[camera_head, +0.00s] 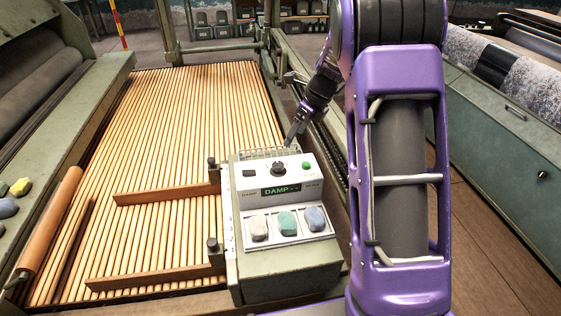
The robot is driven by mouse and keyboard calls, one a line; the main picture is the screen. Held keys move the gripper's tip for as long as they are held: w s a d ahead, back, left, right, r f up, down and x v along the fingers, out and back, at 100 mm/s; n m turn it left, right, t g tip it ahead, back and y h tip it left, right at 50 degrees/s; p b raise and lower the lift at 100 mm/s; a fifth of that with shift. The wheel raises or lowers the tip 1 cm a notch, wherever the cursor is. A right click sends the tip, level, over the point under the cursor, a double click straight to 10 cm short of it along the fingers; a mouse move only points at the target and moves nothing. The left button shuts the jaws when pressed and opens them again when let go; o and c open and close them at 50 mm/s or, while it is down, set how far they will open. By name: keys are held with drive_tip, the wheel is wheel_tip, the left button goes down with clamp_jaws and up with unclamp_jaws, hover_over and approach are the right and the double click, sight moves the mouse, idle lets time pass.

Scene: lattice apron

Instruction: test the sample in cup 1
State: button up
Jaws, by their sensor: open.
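A damp tester (285,262) stands at the right edge of the slatted bed, its display (281,190) reading "DAMP --". Its front tray holds three fibre samples in a row: a cream one (259,228) at left, a teal one (287,222) in the middle and a blue one (315,218) at right. I cannot read any cup numbers. A black knob (278,168) and a green button (307,165) sit on the panel above the display. My gripper (289,143) is small in view, above the back of the tester, away from the samples. It is open and appears empty.
The wooden slatted bed (160,130) lies left of the tester, with two wooden bars (165,194) reaching onto it. Coloured lumps (8,207) sit at the far left. A green machine (500,130) with rollers stands at right. Open floor lies between it and the bed.

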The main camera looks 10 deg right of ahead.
sight(279, 164)
drive_tip(key=b+x, duration=0.1)
drive_tip(key=x, duration=1.3)
drive_tip(key=shift+w+f+b, duration=0.15)
drive_tip(key=shift+f+b, duration=0.05)
drive_tip(key=shift+b, duration=0.2)
clamp_jaws()
